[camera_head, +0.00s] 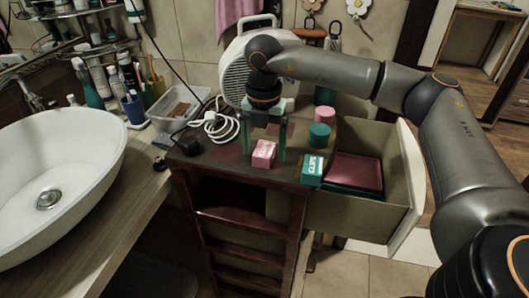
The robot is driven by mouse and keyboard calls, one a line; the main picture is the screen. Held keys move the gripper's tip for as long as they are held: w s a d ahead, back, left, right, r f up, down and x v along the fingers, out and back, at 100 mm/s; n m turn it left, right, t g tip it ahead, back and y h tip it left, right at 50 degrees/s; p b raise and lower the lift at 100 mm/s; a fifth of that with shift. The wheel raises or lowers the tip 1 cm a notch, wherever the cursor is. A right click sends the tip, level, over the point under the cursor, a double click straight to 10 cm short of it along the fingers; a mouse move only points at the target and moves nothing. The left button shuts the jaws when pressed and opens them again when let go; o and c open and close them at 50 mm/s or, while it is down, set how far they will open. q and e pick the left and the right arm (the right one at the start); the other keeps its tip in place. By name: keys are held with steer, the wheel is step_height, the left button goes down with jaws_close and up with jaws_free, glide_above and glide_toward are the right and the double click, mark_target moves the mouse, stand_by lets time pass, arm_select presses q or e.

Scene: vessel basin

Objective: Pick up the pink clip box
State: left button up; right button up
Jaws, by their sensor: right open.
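The pink clip box (263,154) stands on the dark wooden cabinet top, near its front edge. My right gripper (265,147) points down over it and is open. One finger shows to each side of the pink box; I cannot tell whether either touches it. A teal clip box (312,170) stands to the right of the pink one, by the open drawer. My left gripper is not in view.
An open drawer (404,190) at right holds a dark pink item (355,171). Pink (324,117) and teal (319,135) round containers stand behind the teal box. A coiled white cable (221,127) and white heater (238,66) are behind. A basin (95,150) is at left.

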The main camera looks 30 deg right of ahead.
steer(key=shift+f, duration=0.5)
jaws_close()
stand_by(0.3)
steer(key=shift+r, duration=0.1)
